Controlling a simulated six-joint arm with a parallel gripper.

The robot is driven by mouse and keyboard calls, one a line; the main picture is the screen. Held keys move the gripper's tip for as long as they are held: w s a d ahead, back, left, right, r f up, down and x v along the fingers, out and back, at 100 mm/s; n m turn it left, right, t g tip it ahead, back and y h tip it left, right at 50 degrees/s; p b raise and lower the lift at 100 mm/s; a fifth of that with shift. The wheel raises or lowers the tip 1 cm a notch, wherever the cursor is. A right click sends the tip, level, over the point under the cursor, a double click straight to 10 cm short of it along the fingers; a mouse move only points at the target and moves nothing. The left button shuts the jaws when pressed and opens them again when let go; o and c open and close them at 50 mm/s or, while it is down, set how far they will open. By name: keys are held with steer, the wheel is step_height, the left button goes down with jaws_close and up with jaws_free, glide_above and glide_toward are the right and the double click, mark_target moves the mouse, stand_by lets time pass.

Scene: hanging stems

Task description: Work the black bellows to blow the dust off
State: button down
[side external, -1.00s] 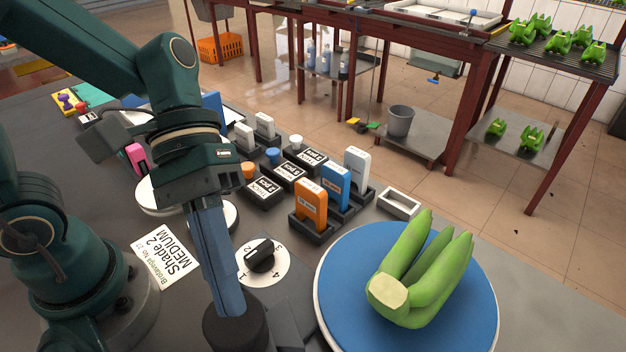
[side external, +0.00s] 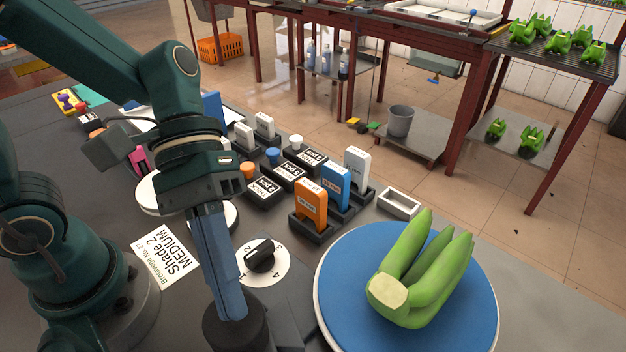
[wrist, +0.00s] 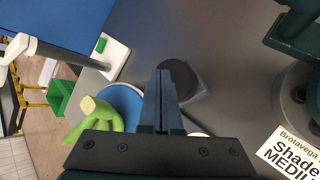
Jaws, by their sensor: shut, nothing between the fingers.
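The black bellows (side external: 236,337) is a dark round body at the bottom edge of the side view, partly cut off by the frame. It shows as a dark disc in the wrist view (wrist: 184,80), partly covered by my fingers. My gripper (side external: 235,315) points down with its fingers together and empty. Its tips are at the top of the bellows and appear to touch it. A green banana bunch (side external: 420,270) lies on a blue round plate (side external: 345,300) to the right. I cannot make out any dust on it.
A dial with a black knob (side external: 261,254) sits just behind the bellows. Orange (side external: 311,204), blue and white upright blocks stand in black holders behind it. A "Shade 2 MEDIUM" card (side external: 165,256) lies to the left. An empty white tray (side external: 399,203) is behind the plate.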

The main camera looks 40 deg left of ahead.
stand_by(0.6)
steer(key=shift+r, duration=0.4)
steer(key=shift+r, duration=2.5)
